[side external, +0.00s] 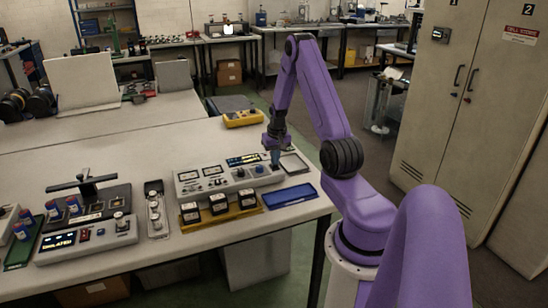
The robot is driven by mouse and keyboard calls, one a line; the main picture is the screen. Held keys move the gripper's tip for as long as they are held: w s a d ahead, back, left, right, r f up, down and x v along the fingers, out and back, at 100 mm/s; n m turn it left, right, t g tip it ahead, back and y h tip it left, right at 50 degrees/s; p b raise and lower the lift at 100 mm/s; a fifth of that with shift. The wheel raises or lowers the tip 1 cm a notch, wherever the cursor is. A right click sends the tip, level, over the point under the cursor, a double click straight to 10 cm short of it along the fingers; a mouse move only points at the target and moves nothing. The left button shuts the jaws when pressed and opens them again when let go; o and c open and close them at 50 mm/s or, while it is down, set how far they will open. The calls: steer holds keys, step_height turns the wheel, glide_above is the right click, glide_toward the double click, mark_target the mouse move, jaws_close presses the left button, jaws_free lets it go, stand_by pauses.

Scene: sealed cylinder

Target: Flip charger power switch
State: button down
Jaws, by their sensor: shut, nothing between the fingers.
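The charger looks to be the grey instrument box (228,180) with dials, knobs and a lit yellow display, near the right end of the bench. My gripper (275,160) points down at the right end of this box, by its front panel. It is shut and holds nothing. Its fingertips look very close to the panel, but I cannot tell whether they touch it. The power switch is too small to make out, and the gripper may cover it.
A yellow tray (222,219) with several dark cells stands in front of the box. A blue tray (290,196) lies to its right. A lit isolated-display unit (85,238) is at left. A yellow meter (243,118) stands behind. The bench middle is clear.

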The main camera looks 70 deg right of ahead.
step_height(320, 180, up, 14)
steer(key=w+d, duration=0.1)
steer(key=shift+w+d, duration=0.3)
stand_by(0.4)
steer(key=shift+a, duration=0.1)
steer(key=w+a+r+n+y, duration=0.1)
steer(key=w+a+r+n, duration=0.15)
steer(key=a, duration=0.85)
steer(key=w+a+r+n, duration=0.1)
steer(key=w+a+n, duration=0.25)
steer(key=a, duration=0.75)
steer(key=s+a+r+n, duration=0.1)
steer(key=s+a+n, duration=0.25)
steer(key=a, duration=0.45)
steer(key=s+a+n, duration=0.3)
steer(key=s+a, duration=0.2)
steer(key=a, duration=0.3)
steer(key=s+a+n, duration=0.3)
steer(key=s+n, duration=0.1)
steer(key=s, duration=0.5)
steer(key=s+a+n+g, duration=0.1)
steer(key=s+a+n, duration=0.3)
steer(key=s, duration=0.6)
steer(key=shift+a+n+y, duration=0.3)
steer(key=shift+n, duration=0.25)
